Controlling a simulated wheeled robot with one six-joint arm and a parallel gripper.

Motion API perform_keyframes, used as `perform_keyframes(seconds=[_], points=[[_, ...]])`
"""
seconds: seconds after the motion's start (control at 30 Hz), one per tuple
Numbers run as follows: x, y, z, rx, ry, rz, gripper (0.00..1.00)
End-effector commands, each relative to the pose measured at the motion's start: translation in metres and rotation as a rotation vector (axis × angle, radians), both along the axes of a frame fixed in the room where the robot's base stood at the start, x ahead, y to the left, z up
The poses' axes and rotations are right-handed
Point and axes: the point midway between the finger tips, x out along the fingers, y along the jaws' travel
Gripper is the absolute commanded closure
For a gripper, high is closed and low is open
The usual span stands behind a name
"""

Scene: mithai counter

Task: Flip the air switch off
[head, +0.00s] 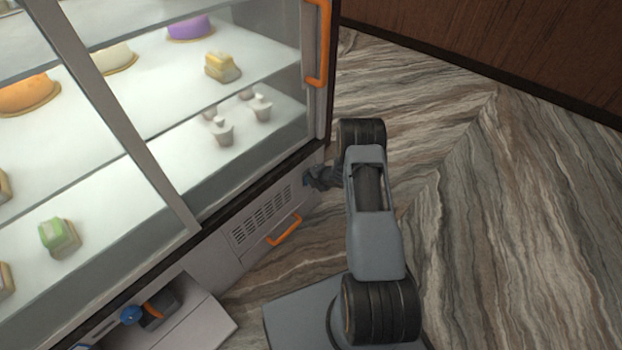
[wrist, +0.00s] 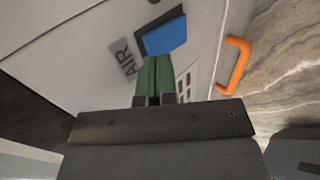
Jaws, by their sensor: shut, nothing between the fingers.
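The air switch is a blue rocker (wrist: 166,36) in a dark frame, beside an AIR label (wrist: 122,55) on the grey lower panel. My gripper (wrist: 156,62) is shut and empty, with its green fingertips at the edge of the blue rocker. They look to be touching it or very close; I cannot tell which. In the head view my gripper (head: 310,182) reaches the lower right of the case's base panel. A little blue of the switch (head: 306,180) shows there, and the rest is hidden behind the gripper.
A vent grille (head: 262,216) and an orange handle (head: 284,231) are on the panel left of my gripper. The glass case (head: 150,130) holds sweets. An opened lower part with a blue knob (head: 131,314) juts out at bottom left. The marble floor (head: 520,200) is clear on the right.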

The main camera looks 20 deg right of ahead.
Motion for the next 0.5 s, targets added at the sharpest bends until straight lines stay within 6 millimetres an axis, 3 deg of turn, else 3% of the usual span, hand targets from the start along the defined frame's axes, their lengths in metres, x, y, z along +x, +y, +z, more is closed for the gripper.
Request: perform_keyframes(seconds=[0.23, 0.3, 0.5], points=[[-0.024, -0.016, 0.006, 0.001, 0.002, -0.001, 1.00], [-0.031, -0.020, 0.025, -0.001, -0.001, -0.001, 1.00], [-0.050, -0.025, 0.055, 0.000, -0.001, 0.007, 1.00]])
